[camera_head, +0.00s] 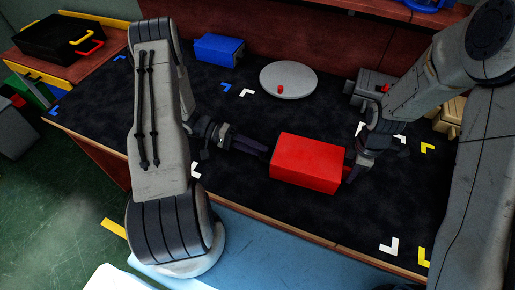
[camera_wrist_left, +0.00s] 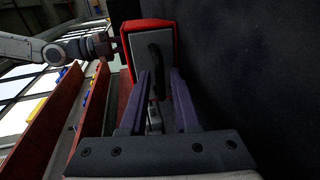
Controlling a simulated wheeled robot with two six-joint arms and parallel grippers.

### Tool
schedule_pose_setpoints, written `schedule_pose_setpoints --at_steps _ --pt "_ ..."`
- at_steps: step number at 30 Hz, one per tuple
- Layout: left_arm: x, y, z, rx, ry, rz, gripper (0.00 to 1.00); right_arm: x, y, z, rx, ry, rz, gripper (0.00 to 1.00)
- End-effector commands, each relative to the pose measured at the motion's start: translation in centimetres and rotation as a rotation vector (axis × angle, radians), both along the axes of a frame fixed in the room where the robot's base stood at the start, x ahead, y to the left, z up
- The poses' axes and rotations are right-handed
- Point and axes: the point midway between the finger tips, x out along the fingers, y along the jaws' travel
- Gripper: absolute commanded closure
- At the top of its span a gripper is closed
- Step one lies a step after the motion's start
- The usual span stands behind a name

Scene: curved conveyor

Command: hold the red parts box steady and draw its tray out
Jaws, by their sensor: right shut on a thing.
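The red parts box (camera_head: 308,163) sits on the dark table mat near the front middle. In the left wrist view the red shell (camera_wrist_left: 173,45) frames the grey tray front (camera_wrist_left: 140,62), which has a dark upright handle (camera_wrist_left: 155,60). The tray looks pushed in. My left gripper (camera_head: 265,150) is at the box's left end; in its wrist view the fingers (camera_wrist_left: 161,74) stand apart, with the handle's lower part between them and no clear contact. My right gripper (camera_head: 352,170) is shut on the box's right end; its fingertips are partly hidden.
A grey round plate (camera_head: 288,82) with a small red piece lies behind the box. A blue box (camera_head: 219,48) stands at the back left, and a grey block (camera_head: 370,85) at the back right. The mat in front of the box is clear up to the table edge.

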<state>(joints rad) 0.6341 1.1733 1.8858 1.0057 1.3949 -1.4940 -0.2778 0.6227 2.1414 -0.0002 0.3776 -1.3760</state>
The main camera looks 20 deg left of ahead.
Motion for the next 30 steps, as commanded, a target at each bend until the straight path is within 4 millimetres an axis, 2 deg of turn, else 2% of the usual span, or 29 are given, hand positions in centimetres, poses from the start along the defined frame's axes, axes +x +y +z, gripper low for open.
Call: schedule_pose_setpoints --at_steps 1,2,30 --pt "0.0 0.02 0.0 0.0 0.0 0.0 0.94 0.01 0.0 0.01 0.0 0.0 0.0 1.0" --pt "0.0 0.03 0.01 0.0 0.0 0.0 1.0 0.01 0.01 0.01 0.0 0.0 0.0 1.0" --pt "-0.01 0.07 -0.03 0.001 0.0 0.001 1.0 0.03 0.05 0.01 0.0 -0.001 0.0 1.0"
